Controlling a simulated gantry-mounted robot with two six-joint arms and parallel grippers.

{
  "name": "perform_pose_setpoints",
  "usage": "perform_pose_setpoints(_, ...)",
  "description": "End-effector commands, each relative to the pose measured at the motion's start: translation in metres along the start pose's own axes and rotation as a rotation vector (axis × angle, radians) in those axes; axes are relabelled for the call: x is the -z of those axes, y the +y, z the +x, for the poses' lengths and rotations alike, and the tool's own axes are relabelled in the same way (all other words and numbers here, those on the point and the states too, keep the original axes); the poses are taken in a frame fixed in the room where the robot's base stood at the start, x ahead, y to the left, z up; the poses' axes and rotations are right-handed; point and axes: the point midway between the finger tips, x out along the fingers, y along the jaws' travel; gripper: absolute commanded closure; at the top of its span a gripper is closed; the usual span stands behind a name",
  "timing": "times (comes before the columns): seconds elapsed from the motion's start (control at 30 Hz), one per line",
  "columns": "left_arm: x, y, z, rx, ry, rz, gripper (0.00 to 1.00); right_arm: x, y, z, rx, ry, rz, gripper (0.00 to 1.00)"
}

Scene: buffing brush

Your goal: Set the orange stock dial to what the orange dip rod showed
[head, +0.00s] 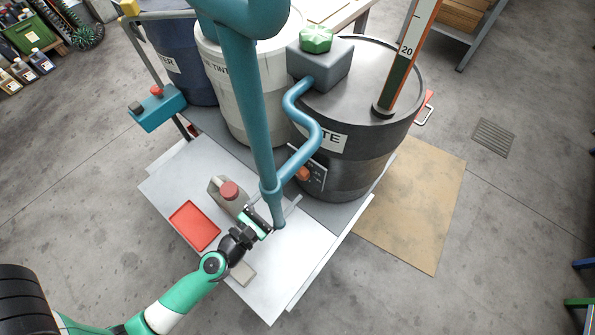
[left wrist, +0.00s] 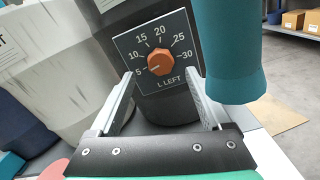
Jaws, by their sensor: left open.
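The orange dial (left wrist: 160,62) sits on a dark panel (left wrist: 128,45) marked from 5 to 30, with "L LEFT" partly readable below. Its pale pointer mark faces left, close to the 5. In the head view, the orange dial (head: 303,174) is low on the front of the dark drum (head: 365,150). A tall scale rod (head: 403,62) with an orange edge and a "20" mark stands on the drum's lid; its top is cut off. My left gripper (head: 285,211) is open and empty, its fingers either side of the dial in the wrist view, apart from it.
A teal pipe (head: 252,110) comes down close beside my left gripper; it also shows in the wrist view (left wrist: 228,50). A pale drum (head: 235,100) stands left of the dark one.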

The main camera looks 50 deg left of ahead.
Motion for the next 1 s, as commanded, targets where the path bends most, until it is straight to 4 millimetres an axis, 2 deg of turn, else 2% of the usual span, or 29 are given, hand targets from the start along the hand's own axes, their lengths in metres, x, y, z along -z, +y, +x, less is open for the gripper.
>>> perform_pose_setpoints(0.1, -0.003, 0.001, 0.027, 0.000, -0.002, 0.000, 0.19, 0.006, 0.000, 0.006, 0.000, 0.000, 0.000, 0.50)
perform_pose_setpoints(0.3, -0.001, 0.000, 0.055, 0.001, -0.001, 0.001, 0.19, 0.007, 0.000, 0.008, 0.000, 0.000, 0.000, 0.50)
perform_pose_setpoints(0.63, 0.000, 0.000, 0.059, 0.001, 0.000, 0.001, 0.21, 0.007, 0.000, 0.008, 0.000, 0.000, 0.000, 0.50)
perform_pose_setpoints(1.0, 0.000, 0.000, 0.059, 0.001, 0.000, 0.001, 0.87, 0.007, 0.000, 0.008, 0.000, 0.000, 0.000, 0.50)
